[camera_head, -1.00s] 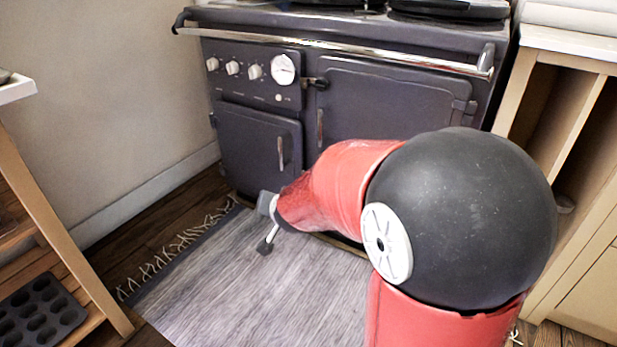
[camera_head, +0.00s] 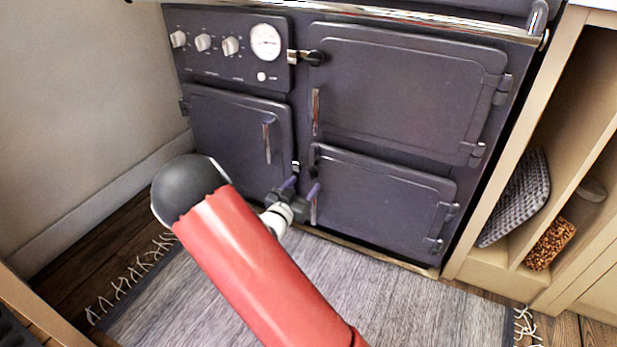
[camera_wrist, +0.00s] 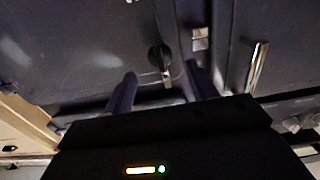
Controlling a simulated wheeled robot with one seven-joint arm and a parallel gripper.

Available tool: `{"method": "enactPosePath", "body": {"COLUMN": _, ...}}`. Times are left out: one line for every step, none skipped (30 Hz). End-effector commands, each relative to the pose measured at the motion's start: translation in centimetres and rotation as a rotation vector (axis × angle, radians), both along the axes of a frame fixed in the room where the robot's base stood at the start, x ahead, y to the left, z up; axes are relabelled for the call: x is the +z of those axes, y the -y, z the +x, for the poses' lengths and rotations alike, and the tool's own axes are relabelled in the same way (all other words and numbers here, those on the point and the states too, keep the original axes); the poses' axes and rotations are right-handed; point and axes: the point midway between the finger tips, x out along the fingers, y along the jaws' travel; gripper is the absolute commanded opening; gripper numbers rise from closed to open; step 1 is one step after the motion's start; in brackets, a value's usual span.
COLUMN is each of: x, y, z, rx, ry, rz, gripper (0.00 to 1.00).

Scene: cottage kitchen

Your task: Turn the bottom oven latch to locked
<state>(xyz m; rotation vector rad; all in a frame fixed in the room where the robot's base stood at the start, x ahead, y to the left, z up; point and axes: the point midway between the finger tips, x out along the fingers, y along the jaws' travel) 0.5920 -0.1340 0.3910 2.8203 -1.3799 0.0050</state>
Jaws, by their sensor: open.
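The bottom oven latch (camera_wrist: 158,57) is a black knob with a short chrome tip in the wrist view. Its tip points down in that picture, away from the chrome catch (camera_wrist: 200,38) beside it. In the head view the latch (camera_head: 314,157) is small and dark at the left edge of the lower right oven door (camera_head: 385,205); the catch also shows there (camera_head: 296,166). My gripper (camera_head: 302,187) is open and empty just below and in front of the latch. In the wrist view its two purple fingers (camera_wrist: 162,88) stand either side of the latch's tip; contact cannot be told.
The lower left door (camera_head: 235,130) has an upright chrome handle; the lower right door's handle (camera_head: 313,210) is close to my fingers. The upper latch (camera_head: 315,58) has its tip at its catch. A wooden shelf unit (camera_head: 515,165) stands right. A grey rug (camera_head: 370,300) covers the floor.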

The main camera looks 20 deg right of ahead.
Motion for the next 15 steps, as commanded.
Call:
{"method": "enactPosePath", "body": {"x": -0.1, "y": 0.8, "z": 0.6, "rx": -0.002, "ry": 0.000, "rz": 0.000, "gripper": 0.57}}
{"method": "enactPosePath", "body": {"x": -0.1, "y": 1.2, "z": 0.9, "rx": -0.002, "ry": 0.001, "rz": 0.001, "gripper": 0.57}}
{"method": "enactPosePath", "body": {"x": -0.1, "y": 1.7, "z": 1.2, "rx": -0.002, "ry": 0.001, "rz": 0.001, "gripper": 0.57}}
{"method": "enactPosePath", "body": {"x": -0.1, "y": 2.1, "z": 1.5, "rx": -0.001, "ry": 0.000, "rz": 0.000, "gripper": 0.57}}
{"method": "enactPosePath", "body": {"x": -0.1, "y": 2.4, "z": 1.8, "rx": -0.001, "ry": -0.001, "rz": 0.001, "gripper": 0.57}}
{"method": "enactPosePath", "body": {"x": -0.1, "y": 2.7, "z": 2.1, "rx": 0.000, "ry": 0.000, "rz": 0.002, "gripper": 0.57}}
{"method": "enactPosePath", "body": {"x": -0.1, "y": 3.0, "z": 2.3, "rx": 0.000, "ry": -0.001, "rz": 0.002, "gripper": 0.57}}
{"method": "enactPosePath", "body": {"x": -0.1, "y": 3.2, "z": 2.5, "rx": 0.000, "ry": -0.001, "rz": 0.002, "gripper": 0.57}}
{"method": "enactPosePath", "body": {"x": -0.1, "y": 3.5, "z": 2.7, "rx": 0.000, "ry": -0.001, "rz": 0.001, "gripper": 0.57}}
{"method": "enactPosePath", "body": {"x": -0.1, "y": 3.6, "z": 2.8, "rx": 0.001, "ry": -0.001, "rz": 0.002, "gripper": 0.57}}
{"method": "enactPosePath", "body": {"x": -0.1, "y": 3.7, "z": 2.9, "rx": 0.001, "ry": -0.001, "rz": 0.002, "gripper": 0.57}}
{"method": "enactPosePath", "body": {"x": -0.1, "y": 3.8, "z": 3.0, "rx": 0.001, "ry": -0.002, "rz": 0.001, "gripper": 0.57}}
{"method": "enactPosePath", "body": {"x": -0.1, "y": 3.8, "z": 3.0, "rx": 0.002, "ry": -0.003, "rz": 0.002, "gripper": 0.57}}
{"method": "enactPosePath", "body": {"x": -0.1, "y": 3.9, "z": 3.0, "rx": 0.002, "ry": -0.003, "rz": 0.002, "gripper": 0.57}}
{"method": "enactPosePath", "body": {"x": -0.1, "y": 3.9, "z": 3.0, "rx": 0.002, "ry": -0.003, "rz": 0.002, "gripper": 0.57}}
